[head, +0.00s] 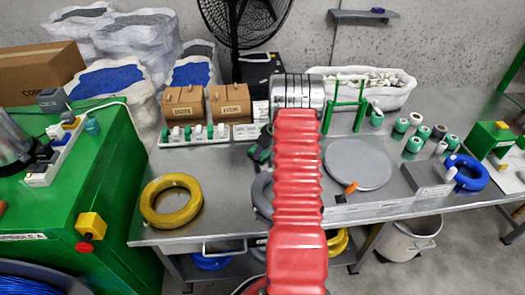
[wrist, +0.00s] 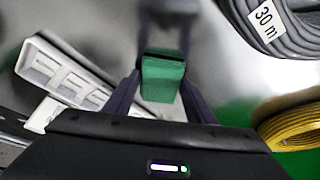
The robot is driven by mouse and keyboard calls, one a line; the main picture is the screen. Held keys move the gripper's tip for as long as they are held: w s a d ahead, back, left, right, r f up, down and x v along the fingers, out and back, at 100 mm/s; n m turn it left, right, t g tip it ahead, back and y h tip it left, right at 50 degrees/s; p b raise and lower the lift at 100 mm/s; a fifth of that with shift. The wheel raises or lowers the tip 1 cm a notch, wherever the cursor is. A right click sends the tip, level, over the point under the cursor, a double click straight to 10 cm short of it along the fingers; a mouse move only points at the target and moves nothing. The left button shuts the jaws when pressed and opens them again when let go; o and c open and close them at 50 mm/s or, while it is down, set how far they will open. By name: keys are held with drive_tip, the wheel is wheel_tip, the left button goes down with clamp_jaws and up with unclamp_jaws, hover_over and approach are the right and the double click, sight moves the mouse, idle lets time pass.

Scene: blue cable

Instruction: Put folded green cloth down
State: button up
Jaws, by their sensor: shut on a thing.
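The folded green cloth (wrist: 163,80) shows in the middle of the wrist view as a small thick block with a dark line along its top edge. My gripper (wrist: 163,62) is shut on it, one dark finger on each side. Blurred grey metal lies behind the cloth; I cannot tell whether the cloth touches it. In the head view my red arm stretches over the steel table (head: 225,203) and hides most of the gripper and the cloth.
A yellow cable coil (head: 171,201) lies left and a grey coil (wrist: 272,22), marked 30 m, is close at right. A white slotted strip (wrist: 62,74) is at left. A round grey plate (head: 357,164) and blue coil (head: 467,173) lie right of my arm.

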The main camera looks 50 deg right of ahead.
drive_tip(key=shift+f, duration=0.1)
drive_tip(key=o, duration=1.1)
drive_tip(key=v, duration=1.2)
